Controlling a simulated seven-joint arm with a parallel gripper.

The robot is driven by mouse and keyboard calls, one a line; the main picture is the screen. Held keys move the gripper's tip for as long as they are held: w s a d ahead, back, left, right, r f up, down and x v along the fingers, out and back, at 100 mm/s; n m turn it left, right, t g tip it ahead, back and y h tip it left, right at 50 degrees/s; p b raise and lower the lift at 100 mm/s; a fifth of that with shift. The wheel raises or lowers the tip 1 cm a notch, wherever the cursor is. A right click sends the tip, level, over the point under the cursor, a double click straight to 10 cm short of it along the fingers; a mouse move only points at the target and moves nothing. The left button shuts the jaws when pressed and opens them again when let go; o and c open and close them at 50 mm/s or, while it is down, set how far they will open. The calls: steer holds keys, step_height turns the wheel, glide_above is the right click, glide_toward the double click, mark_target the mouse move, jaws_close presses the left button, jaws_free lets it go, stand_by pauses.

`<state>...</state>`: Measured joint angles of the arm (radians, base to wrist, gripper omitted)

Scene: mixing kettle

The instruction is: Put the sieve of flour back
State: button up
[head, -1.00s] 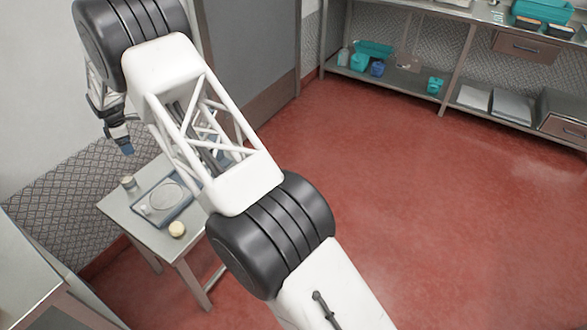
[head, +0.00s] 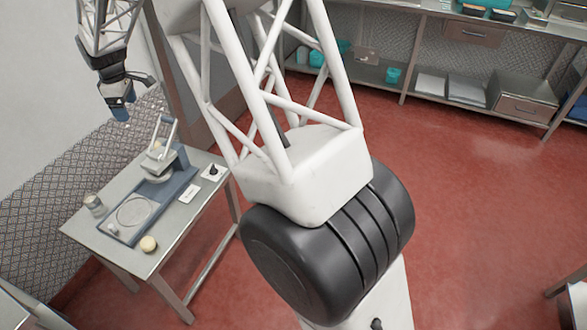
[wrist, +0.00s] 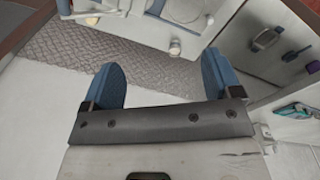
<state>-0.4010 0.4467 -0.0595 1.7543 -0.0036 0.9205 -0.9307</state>
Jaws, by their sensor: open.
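My gripper (head: 122,104) is open and empty in the air, above and left of the small metal table (head: 175,240) in the head view. Its two blue fingers are spread wide in the wrist view (wrist: 161,82), with nothing between them. I cannot pick out the sieve of flour for certain. A pale round disc (head: 134,211) lies on a blue-grey base (head: 117,232) on the table. A pale round piece with an upright handle (head: 158,164) stands at the base's far end; I cannot tell if it is the sieve.
A jar (head: 95,204) stands at the table's left edge and a cream round thing (head: 148,244) near its front. A white card (head: 189,194) and a small dark-knobbed piece (head: 213,172) lie at the right. Shelving (head: 440,90) lines the back wall. Red floor is open between.

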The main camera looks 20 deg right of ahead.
steer(key=s+d+r+m, duration=0.4)
steer(key=s+d+r, duration=0.3)
steer(key=s+d, duration=0.4)
steer(key=s+d+r+m, duration=0.3)
steer(key=s+d+r, duration=0.3)
steer(key=s+d, duration=0.55)
steer(key=s+d+f+m, duration=0.2)
steer(key=s+d+m, duration=0.2)
steer(key=s, duration=1)
steer(key=s+d+f+m+t, duration=0.1)
steer(key=s+d+m, duration=0.3)
steer(key=s+d, duration=0.4)
steer(key=s+f, duration=0.1)
steer(key=s, duration=0.6)
steer(key=shift+s+d+t, duration=0.2)
steer(key=shift+s+t, duration=0.05)
steer(key=shift+t, duration=0.05)
